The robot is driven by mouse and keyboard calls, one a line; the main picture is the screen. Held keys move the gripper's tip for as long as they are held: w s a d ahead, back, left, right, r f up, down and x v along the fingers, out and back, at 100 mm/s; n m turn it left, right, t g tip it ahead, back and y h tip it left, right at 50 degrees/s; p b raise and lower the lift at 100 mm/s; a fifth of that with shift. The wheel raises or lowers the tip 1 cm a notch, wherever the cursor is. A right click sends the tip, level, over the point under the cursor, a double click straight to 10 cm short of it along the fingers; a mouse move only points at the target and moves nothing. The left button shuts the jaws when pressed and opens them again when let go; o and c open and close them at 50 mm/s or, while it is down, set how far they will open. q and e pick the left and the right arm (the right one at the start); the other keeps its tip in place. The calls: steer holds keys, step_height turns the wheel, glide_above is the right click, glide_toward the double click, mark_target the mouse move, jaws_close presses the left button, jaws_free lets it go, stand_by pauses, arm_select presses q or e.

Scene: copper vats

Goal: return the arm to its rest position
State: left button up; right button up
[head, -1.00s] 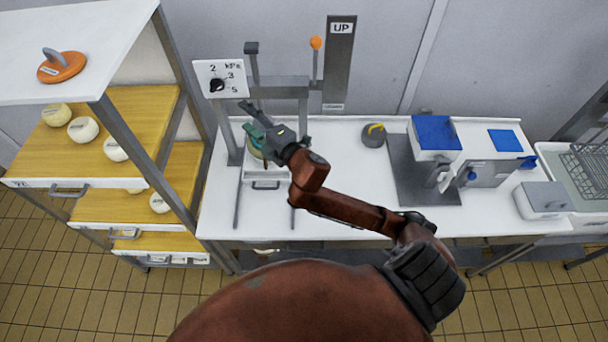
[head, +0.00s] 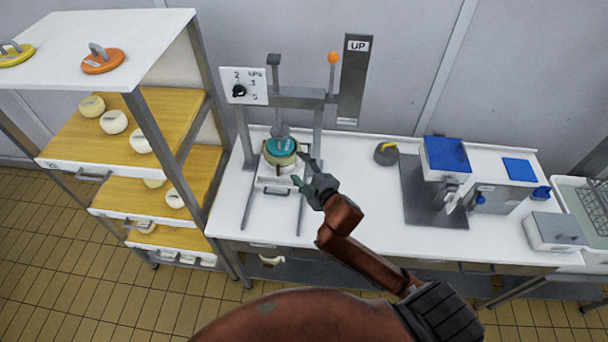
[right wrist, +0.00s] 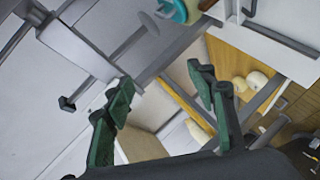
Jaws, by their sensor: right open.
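My right gripper (head: 304,172) is open and empty in the head view. It is just right of the press, above the white table (head: 370,215). In the right wrist view its two green fingers (right wrist: 168,95) stand apart with nothing between them. A round cheese mould with a teal lid (head: 281,149) sits under the press plunger; its edge also shows at the top of the right wrist view (right wrist: 180,10). The gripper appears apart from it. My left gripper is not in view.
The press frame (head: 290,97) with an orange-knobbed lever (head: 333,58) stands behind the gripper. A shelf rack with cheeses (head: 115,122) is at left. A grey weight (head: 386,154) and a slicer (head: 480,198) stand at right. The table's front middle is clear.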

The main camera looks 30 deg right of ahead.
steer(key=shift+s+d+f+m, duration=0.3)
steer(key=shift+s+f, duration=0.2)
steer(key=shift+f, duration=0.1)
